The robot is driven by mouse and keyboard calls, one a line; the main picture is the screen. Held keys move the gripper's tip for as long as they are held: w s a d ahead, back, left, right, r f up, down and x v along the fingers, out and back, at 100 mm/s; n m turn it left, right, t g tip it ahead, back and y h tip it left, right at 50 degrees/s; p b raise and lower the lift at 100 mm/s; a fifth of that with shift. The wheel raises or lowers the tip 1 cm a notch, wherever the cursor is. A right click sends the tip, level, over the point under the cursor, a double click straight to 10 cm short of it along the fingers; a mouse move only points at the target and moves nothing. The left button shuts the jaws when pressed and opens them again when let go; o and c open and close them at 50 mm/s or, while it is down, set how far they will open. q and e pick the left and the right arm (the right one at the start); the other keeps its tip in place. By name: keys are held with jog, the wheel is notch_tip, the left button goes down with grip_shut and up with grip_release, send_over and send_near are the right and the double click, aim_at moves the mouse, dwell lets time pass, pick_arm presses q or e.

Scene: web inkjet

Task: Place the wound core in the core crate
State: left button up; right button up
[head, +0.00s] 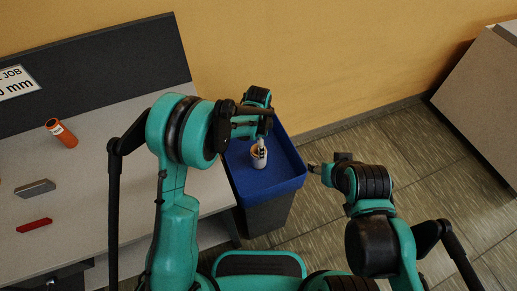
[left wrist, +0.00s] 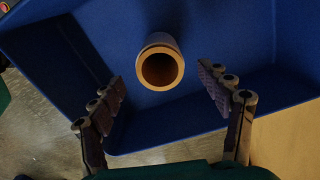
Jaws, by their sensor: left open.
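The wound core (head: 259,162) is a pale tube with a tan-brown hollow. It stands inside the blue core crate (head: 290,184), roughly upright. In the left wrist view the core (left wrist: 160,48) shows its open end to the camera, with the blue crate wall (left wrist: 235,35) around it. My left gripper (head: 260,142) is over the crate, just above the core. In the left wrist view its two fingers (left wrist: 162,82) are spread wide with a gap to the core on both sides. My right gripper (head: 314,168) is to the right of the crate, away from the core; its jaws are too small to judge.
A grey table (head: 100,170) at the left carries an orange roll (head: 61,133), a grey block (head: 35,188) and a red object (head: 34,225). A dark panel (head: 100,75) with a sign (head: 15,82) stands behind it. Tiled floor (head: 400,145) is clear right of the crate.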

pick_arm(q)
jog(key=s+a+r+n+t, duration=0.2)
jog(key=s+a+r+n, duration=0.25)
jog(key=r, duration=0.55)
jog(key=s+a+r+n+t, duration=0.1)
jog(key=s+a+r+n, duration=0.25)
jog(key=a+r, duration=0.4)
jog(key=s+a+r+n+t, duration=0.2)
jog(key=s+n, duration=0.2)
jog(key=s, duration=0.2)
jog(key=s+a+r+n+t, duration=0.2)
jog(key=s+a+n, duration=0.1)
jog(key=s, duration=0.3)
jog(key=shift+s+n+p, duration=0.25)
jog(key=shift+n+p, duration=0.15)
jog(key=shift+p, duration=0.05)
